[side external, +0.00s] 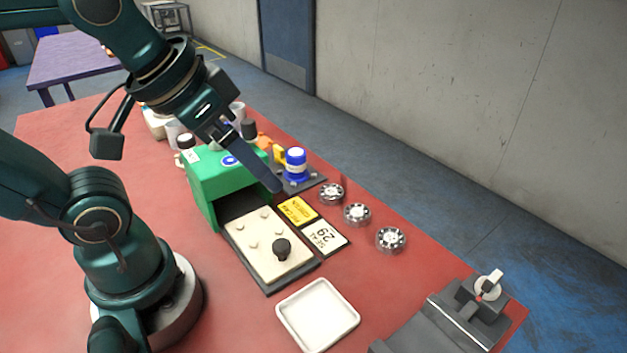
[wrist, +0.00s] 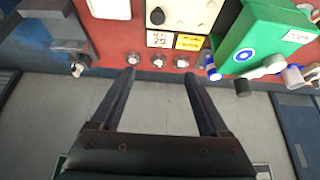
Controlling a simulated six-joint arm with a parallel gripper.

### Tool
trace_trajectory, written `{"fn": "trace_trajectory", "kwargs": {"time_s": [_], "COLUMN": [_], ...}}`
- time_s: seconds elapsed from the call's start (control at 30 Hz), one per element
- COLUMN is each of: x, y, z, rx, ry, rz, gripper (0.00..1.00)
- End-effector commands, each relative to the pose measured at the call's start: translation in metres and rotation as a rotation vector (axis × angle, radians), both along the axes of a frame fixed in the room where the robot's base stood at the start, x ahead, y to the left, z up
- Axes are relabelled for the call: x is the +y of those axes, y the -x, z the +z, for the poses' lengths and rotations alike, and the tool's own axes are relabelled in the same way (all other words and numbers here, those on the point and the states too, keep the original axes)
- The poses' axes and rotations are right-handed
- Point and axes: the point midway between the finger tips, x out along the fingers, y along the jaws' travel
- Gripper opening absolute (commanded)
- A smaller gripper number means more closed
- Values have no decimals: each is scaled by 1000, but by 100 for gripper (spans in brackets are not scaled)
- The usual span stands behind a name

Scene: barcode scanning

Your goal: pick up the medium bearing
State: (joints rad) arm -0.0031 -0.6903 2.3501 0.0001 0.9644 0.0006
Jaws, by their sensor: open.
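Three round metal bearings lie in a row on the red table. In the side view they are the far bearing (side external: 331,193), the middle bearing (side external: 357,214) and the near bearing (side external: 390,239). The wrist view shows them as left (wrist: 132,59), middle (wrist: 158,61) and right (wrist: 182,62). Their sizes look close, so I cannot tell surely which is the medium one. My gripper (side external: 277,186) is above the table by the green machine, to the left of the bearings. In the wrist view my gripper (wrist: 160,74) is open and empty, its fingers pointing toward the row.
A green box machine (side external: 205,180) stands left of a cream plate (side external: 262,235) with a black knob. Yellow (side external: 297,210) and white (side external: 325,238) labels lie beside the bearings. A blue-capped item (side external: 296,160), white tray (side external: 318,314) and grey vise (side external: 470,310) are nearby.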

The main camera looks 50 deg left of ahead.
Motion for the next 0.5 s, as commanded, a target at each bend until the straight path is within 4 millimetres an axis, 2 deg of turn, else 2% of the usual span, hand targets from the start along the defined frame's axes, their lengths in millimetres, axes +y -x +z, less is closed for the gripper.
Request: {"fn": "trace_trajectory", "kwargs": {"time_s": [0.1,0.23,0.37,0.5], "x": [3,9,16,27], "y": [-26,-56,-89,-123], "z": [18,28,30,20], "rx": [22,64,114,173], "ry": [0,1,3,7], "rz": [16,36,59,86], "gripper": [79,79,79,79]}}
